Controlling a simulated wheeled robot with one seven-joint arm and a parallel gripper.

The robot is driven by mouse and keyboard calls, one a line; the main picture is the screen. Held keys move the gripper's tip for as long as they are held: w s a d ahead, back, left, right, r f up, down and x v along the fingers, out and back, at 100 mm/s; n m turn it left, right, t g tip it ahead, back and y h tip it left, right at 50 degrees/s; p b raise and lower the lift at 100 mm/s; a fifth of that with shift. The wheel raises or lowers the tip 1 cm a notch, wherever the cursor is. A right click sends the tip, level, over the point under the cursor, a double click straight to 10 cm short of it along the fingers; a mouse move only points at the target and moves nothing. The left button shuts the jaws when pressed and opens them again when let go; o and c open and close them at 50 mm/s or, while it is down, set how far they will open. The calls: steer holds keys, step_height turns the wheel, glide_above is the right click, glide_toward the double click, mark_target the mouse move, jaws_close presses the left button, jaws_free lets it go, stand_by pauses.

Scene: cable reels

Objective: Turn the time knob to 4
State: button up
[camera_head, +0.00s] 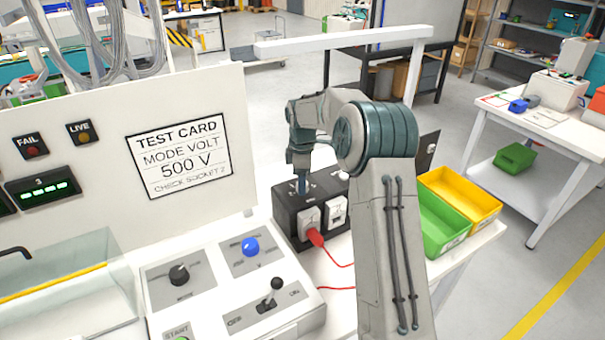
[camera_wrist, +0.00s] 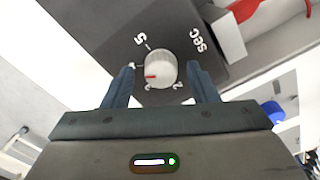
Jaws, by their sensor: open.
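The time knob (camera_wrist: 160,69) is a round whitish dial with a red mark on its lower left. It sits on a dark box face with "sec" (camera_wrist: 198,39) printed at the upper right, a "5" at the upper left and a "2" at the lower right. Other digits are hard to read or partly covered. My gripper (camera_wrist: 161,74) is open, with one dark finger on each side of the knob; I cannot tell whether they touch it. In the head view my gripper (camera_head: 302,186) points down at the dark box (camera_head: 284,217), and the knob is hidden there.
White sockets (camera_head: 337,211) and a red plug (camera_head: 315,237) with a red cable are on the box's near side. A panel with a black knob (camera_head: 179,274), blue knob (camera_head: 250,246) and lever (camera_head: 274,287) is at left. Green (camera_head: 443,230) and yellow (camera_head: 462,195) bins stand right.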

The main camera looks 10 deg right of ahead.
step_height(320, 180, up, 14)
steer(key=b, duration=0.1)
steer(key=shift+f, duration=0.1)
stand_by(0.4)
